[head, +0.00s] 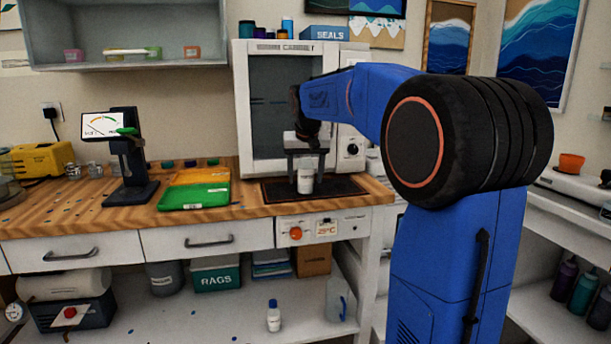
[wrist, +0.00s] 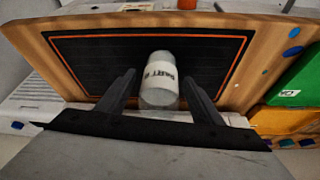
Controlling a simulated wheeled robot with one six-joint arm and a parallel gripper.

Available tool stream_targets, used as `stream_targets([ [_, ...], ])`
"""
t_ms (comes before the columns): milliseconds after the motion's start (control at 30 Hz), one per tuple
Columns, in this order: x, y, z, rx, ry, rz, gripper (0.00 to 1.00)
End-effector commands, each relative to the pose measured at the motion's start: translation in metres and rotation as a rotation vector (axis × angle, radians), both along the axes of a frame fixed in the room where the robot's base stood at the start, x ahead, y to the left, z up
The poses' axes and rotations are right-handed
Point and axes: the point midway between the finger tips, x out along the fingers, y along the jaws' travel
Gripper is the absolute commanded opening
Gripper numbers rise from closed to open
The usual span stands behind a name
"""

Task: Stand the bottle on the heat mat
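A small white bottle (head: 306,181) with a dark-lettered label stands upright on the dark heat mat (head: 343,188), in front of the cabinet. My gripper (head: 306,166) reaches down over it, one finger on each side. In the wrist view the bottle (wrist: 160,84) is between the two fingers of my gripper (wrist: 159,76). A narrow gap shows on both sides, so the fingers look open around it. The orange-lined heat mat (wrist: 90,60) shows behind it. The bottle's upper part is partly hidden by the gripper in the head view.
Green and orange trays (head: 194,195) lie left of the mat. A black stand with a gauge display (head: 103,125) is further left. The white cabinet (head: 286,110) rises right behind the mat. Another white bottle with a blue cap (head: 273,318) stands on the lower shelf.

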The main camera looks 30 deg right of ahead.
Motion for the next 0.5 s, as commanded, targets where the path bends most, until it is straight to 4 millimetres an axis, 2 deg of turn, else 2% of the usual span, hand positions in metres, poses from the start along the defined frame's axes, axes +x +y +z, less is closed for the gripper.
stream_targets([
  [300,0.000,0.000,0.002,0.000,0.000,0.000,0.60],
  [500,-0.007,0.004,0.023,0.000,-0.003,0.000,0.60],
])
